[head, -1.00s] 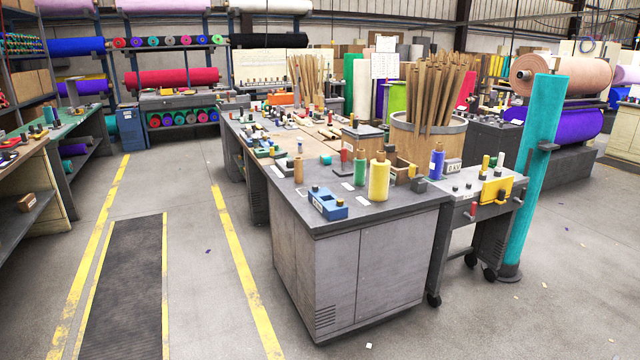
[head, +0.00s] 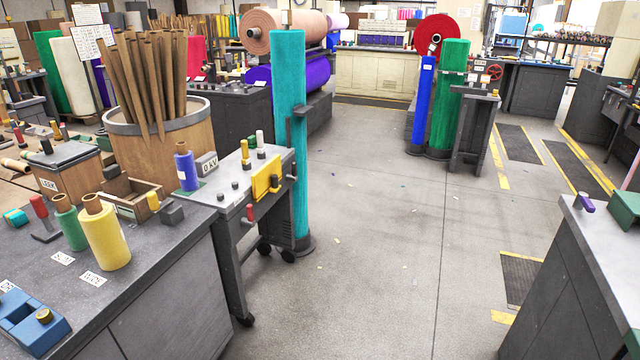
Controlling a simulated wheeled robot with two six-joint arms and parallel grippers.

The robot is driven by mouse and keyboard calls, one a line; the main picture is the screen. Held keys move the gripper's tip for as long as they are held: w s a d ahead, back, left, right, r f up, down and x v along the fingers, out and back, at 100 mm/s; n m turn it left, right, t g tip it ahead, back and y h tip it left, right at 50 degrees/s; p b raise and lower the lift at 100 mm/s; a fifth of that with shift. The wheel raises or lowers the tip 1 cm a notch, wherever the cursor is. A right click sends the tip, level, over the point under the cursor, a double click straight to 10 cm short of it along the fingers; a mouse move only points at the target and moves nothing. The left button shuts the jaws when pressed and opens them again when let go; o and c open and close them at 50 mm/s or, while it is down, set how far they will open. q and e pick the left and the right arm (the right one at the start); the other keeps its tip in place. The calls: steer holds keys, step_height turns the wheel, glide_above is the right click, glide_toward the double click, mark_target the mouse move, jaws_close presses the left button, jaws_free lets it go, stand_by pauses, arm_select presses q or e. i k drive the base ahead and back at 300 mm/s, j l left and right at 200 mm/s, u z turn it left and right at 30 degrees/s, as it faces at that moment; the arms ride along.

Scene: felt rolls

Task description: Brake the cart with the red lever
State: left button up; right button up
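The cart (head: 228,222) is a narrow grey wheeled stand in the left half of the head view, standing against the end of the long workbench. A small red lever (head: 250,212) sticks out on its right-hand side, close to a yellow piece (head: 266,176). Dark casters (head: 245,320) show under the cart. Pegs and small knobs stand on its top. I cannot tell from this distance whether the lever is set or released. Neither of my grippers is in view.
A tall teal felt roll (head: 290,130) stands upright on a dark base just behind the cart. The workbench (head: 160,255) fills the lower left, with a yellow spool (head: 105,235) and a blue spool (head: 186,168). Open floor (head: 390,230) lies right of the cart. Another dark bench (head: 585,265) stands at right.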

mark_target(249, 221)
steer(key=i+l+z, duration=0.25)
steer(key=i, duration=0.6)
steer(key=i+z, duration=0.25)
steer(key=i, duration=0.6)
